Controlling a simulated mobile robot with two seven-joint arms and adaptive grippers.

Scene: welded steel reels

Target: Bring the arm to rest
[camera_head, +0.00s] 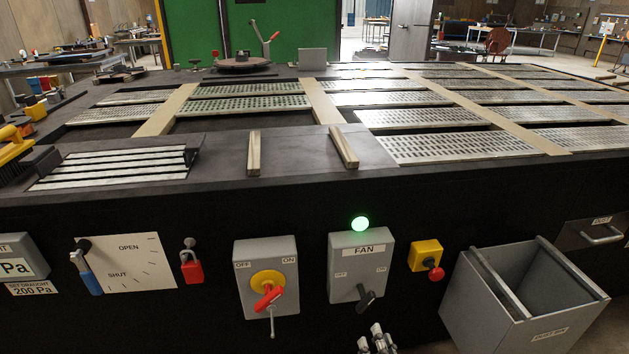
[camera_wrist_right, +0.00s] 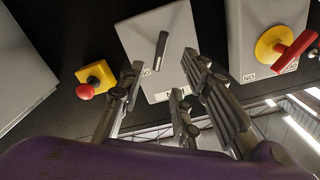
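My right gripper (camera_head: 377,341) shows at the bottom edge of the head view, just below the grey FAN switch box (camera_head: 345,252). In the right wrist view its fingers (camera_wrist_right: 165,88) are spread apart with nothing between them, so it is open. The FAN box also shows there, upside down (camera_wrist_right: 133,38), with its dark handle (camera_wrist_right: 161,50) beyond the fingers and apart from them. In the head view the FAN handle (camera_head: 366,299) hangs low on the box, and a green lamp (camera_head: 360,223) above it is lit. My left gripper is in neither view.
A grey switch box with a red handle (camera_head: 268,298) is left of the FAN box. A yellow box with a red button (camera_head: 426,256) and an open grey bin (camera_head: 487,301) are to its right. The slatted table (camera_head: 220,186) spreads above.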

